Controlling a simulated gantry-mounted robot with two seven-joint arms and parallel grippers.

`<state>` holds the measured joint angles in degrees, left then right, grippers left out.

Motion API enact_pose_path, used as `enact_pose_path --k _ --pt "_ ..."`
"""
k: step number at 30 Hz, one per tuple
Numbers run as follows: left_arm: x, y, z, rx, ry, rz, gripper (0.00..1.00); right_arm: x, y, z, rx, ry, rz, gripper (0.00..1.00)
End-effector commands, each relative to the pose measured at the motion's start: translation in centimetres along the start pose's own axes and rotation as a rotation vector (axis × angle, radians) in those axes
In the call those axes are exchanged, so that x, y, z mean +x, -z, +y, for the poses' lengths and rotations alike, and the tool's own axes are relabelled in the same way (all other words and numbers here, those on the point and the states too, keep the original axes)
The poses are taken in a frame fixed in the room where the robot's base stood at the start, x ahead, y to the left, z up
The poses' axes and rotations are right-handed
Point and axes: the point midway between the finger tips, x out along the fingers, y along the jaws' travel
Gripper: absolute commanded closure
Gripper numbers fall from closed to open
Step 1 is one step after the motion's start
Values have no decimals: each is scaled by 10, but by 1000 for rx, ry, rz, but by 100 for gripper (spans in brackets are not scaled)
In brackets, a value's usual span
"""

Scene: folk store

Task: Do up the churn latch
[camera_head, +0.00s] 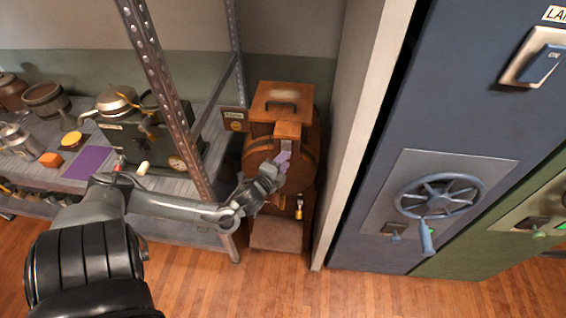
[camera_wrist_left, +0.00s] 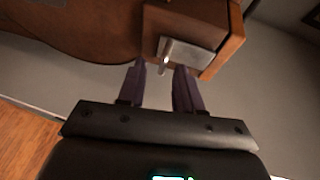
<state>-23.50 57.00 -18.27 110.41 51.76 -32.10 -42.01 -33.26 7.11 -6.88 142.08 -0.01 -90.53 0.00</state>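The wooden churn (camera_head: 256,152) stands on a low stand between the shelf and a pale post. A wooden block with a lid and a dark handle (camera_head: 281,98) is at its top. My left gripper (camera_head: 277,165) is at the churn's front. In the left wrist view a metal latch plate (camera_wrist_left: 192,55) with a short pin-like lever (camera_wrist_left: 167,52) sits on the wooden block. My left gripper's purple fingers (camera_wrist_left: 160,72) are apart, with the lever's end near the gap between them. Contact cannot be told. My right gripper is out of view.
A shelf (camera_head: 158,184) with pots, a kettle and a purple mat (camera_head: 90,163) stands to the left, with a metal upright (camera_head: 168,95) near my arm. A blue cabinet with a handwheel (camera_head: 440,195) is to the right. The wooden floor in front is clear.

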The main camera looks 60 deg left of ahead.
Motion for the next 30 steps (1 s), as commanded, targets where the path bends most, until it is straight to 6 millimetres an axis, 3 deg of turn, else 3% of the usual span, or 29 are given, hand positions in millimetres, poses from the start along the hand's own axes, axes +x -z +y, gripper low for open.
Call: enact_pose_path --k 7,21,30 --pt "-11 1 -1 -2 -1 2 65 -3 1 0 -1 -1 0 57" --pt "-86 0 0 -2 -4 0 65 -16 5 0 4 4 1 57" --pt "-108 0 0 0 -1 0 65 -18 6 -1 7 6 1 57"
